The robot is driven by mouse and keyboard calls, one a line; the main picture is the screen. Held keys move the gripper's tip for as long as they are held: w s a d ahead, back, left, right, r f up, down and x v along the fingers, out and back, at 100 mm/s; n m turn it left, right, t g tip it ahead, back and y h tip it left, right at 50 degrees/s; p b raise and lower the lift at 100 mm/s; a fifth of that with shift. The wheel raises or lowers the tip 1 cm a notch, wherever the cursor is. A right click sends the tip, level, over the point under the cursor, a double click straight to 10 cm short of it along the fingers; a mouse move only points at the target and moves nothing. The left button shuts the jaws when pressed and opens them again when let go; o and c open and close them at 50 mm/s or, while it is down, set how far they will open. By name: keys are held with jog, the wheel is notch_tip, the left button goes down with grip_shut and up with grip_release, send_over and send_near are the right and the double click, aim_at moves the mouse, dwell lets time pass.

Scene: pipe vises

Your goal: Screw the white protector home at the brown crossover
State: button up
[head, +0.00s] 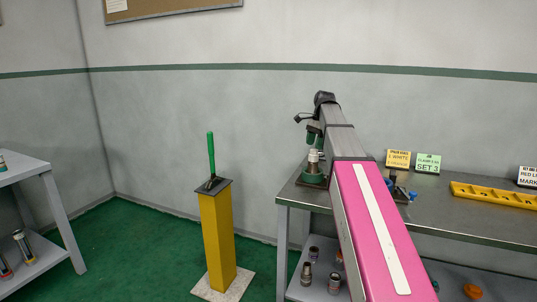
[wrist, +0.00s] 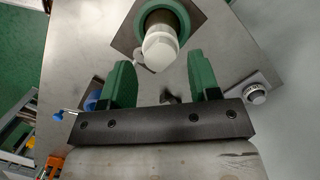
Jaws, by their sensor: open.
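A white protector (wrist: 160,48) stands on a fitting in a green vise (wrist: 183,14) on a dark square plate. In the head view the pale protector (head: 314,156) shows above the green vise (head: 313,177) at the bench's left end. A grey-brown part (wrist: 168,18) shows behind the protector; I cannot tell for sure that it is the brown crossover. My gripper (wrist: 160,68) is open, its green fingers apart with the protector beyond and roughly between their tips. No contact is visible. In the head view my gripper (head: 314,130) is just above the protector.
The steel bench (head: 455,220) carries a yellow sign (head: 398,159), a green sign (head: 428,163) and a yellow rack (head: 495,195). A grey knobbed device (wrist: 255,95) sits right of my fingers. A yellow post (head: 217,240) with a green handle stands left on open green floor.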

aim_at(314, 155)
jog(key=m+t, duration=0.1)
jog(key=m, duration=0.5)
jog(key=shift+s+m, duration=0.15)
jog(key=shift+m, duration=0.15)
jog(key=m+t, duration=0.1)
jog(key=m, duration=0.5)
jog(key=shift+f, duration=0.1)
jog(key=shift+f, duration=1)
jog(key=shift+a, duration=0.15)
grip_shut()
